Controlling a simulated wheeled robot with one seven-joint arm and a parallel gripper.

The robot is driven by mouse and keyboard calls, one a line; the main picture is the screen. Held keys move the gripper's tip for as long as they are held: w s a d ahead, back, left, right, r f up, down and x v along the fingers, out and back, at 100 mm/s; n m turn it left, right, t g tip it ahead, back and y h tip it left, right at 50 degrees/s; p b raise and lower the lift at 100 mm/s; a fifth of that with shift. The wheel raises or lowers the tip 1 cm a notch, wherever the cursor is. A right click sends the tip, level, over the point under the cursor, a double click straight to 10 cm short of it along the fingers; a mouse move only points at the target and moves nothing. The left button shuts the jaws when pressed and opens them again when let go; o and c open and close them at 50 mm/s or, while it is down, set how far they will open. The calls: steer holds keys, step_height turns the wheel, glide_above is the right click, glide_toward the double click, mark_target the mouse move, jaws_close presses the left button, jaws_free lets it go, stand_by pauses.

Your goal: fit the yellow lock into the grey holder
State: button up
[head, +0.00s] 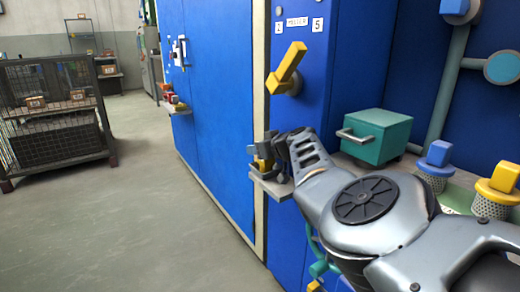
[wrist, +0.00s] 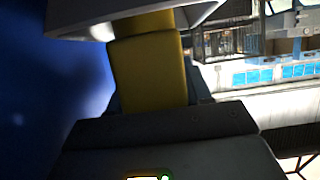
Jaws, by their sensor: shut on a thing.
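My gripper (head: 262,156) is at the edge of the blue cabinet, just above a small grey ledge. It is shut on the yellow lock (head: 262,165), which shows only in part between the dark fingers. In the wrist view the yellow lock (wrist: 150,75) is a plain yellow bar, with dark gripper parts below it and a pale grey piece across its top. The grey ledge (head: 268,186) may be the grey holder or carry it; my gripper hides its middle. I cannot tell whether the lock touches it.
A yellow lever (head: 287,70) sticks out of the blue panel above my gripper. A teal box (head: 376,137) with a handle stands to the right, beyond my arm. Blue-topped (head: 436,164) and yellow-topped (head: 496,188) mesh pots stand farther right. The floor at left is clear up to a wire cage (head: 55,120).

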steer(key=o, duration=1.1)
steer(key=shift+r+p, duration=0.4)
steer(key=shift+p, duration=0.2)
steer(key=shift+s+d+r+p, duration=0.2)
steer(key=shift+s+d+p, duration=0.25)
steer(key=shift+p, duration=0.5)
steer(key=p+v, duration=0.5)
steer(key=v, duration=0.5)
steer(key=shift+s, duration=0.35)
steer(key=shift+f, duration=0.1)
